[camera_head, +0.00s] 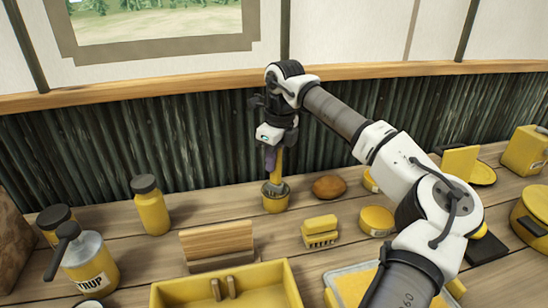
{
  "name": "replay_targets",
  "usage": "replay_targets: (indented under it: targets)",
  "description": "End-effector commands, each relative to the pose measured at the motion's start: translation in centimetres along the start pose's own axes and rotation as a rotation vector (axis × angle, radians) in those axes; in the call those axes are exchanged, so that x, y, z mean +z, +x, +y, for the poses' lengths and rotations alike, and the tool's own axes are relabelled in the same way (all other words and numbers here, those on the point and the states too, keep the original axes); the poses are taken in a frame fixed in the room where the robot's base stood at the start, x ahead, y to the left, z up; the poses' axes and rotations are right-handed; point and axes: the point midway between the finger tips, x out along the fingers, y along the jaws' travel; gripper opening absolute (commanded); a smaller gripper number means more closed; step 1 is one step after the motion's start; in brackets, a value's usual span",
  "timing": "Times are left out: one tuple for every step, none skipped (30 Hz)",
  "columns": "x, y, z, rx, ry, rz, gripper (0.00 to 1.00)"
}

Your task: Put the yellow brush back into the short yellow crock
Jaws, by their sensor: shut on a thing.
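The short yellow crock (275,204) stands upright on the wooden counter near the corrugated back wall. My gripper (272,158) is above it, pointing down, and is shut on the yellow brush (279,166). The brush is roughly upright, and its lower end is at the crock's mouth. It looks to be inside the rim, but how deep it reaches is hidden. The gripper's fingers partly cover the brush's upper part.
A brown bun-like object (329,187) sits close right of the crock. A yellow block with bristles (320,231), a wooden block (217,241) and a yellow tray (173,295) lie in front. A yellow jar (151,211) stands left. Counter is bare between jar and crock.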

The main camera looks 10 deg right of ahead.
Motion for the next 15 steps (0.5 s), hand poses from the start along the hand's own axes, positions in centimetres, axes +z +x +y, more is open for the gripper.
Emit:
replay_targets:
  targets:
    - [-0.06, 0.37, 0.0, 0.0, 0.0, 0.0, 0.0]
    - [-0.07, 0.49, 0.0, 0.0, 0.0, 0.0, 0.0]
    - [-0.1, 0.65, 0.0, 0.0, 0.0, 0.0, 0.0]
    - [-0.11, 0.77, 0.0, 0.0, 0.0, 0.0, 0.0]
    - [-0.13, 0.89, 0.0, 0.0, 0.0, 0.0, 0.0]
    - [-0.15, 1.05, 0.0, 0.0, 0.0, 0.0, 0.0]
    - [-0.16, 1.15, 0.0, 0.0, 0.0, 0.0, 0.0]
    - [-0.18, 1.24, 0.0, 0.0, 0.0, 0.0, 0.0]
    - [-0.19, 1.32, 0.0, 0.0, 0.0, 0.0, 0.0]
    - [-0.19, 1.35, 0.0, 0.0, 0.0, 0.0, 0.0]
    - [-0.19, 1.36, 0.0, 0.0, 0.0, 0.0, 0.0]
    - [-0.19, 1.36, 0.0, 0.0, 0.0, 0.0, 0.0]
    - [-0.19, 1.34, 0.0, 0.0, 0.0, 0.0, 0.0]
    - [-0.18, 1.33, 0.0, 0.0, 0.0, 0.0, 0.0]
    - [-0.18, 1.33, 0.0, 0.0, 0.0, 0.0, 0.0]
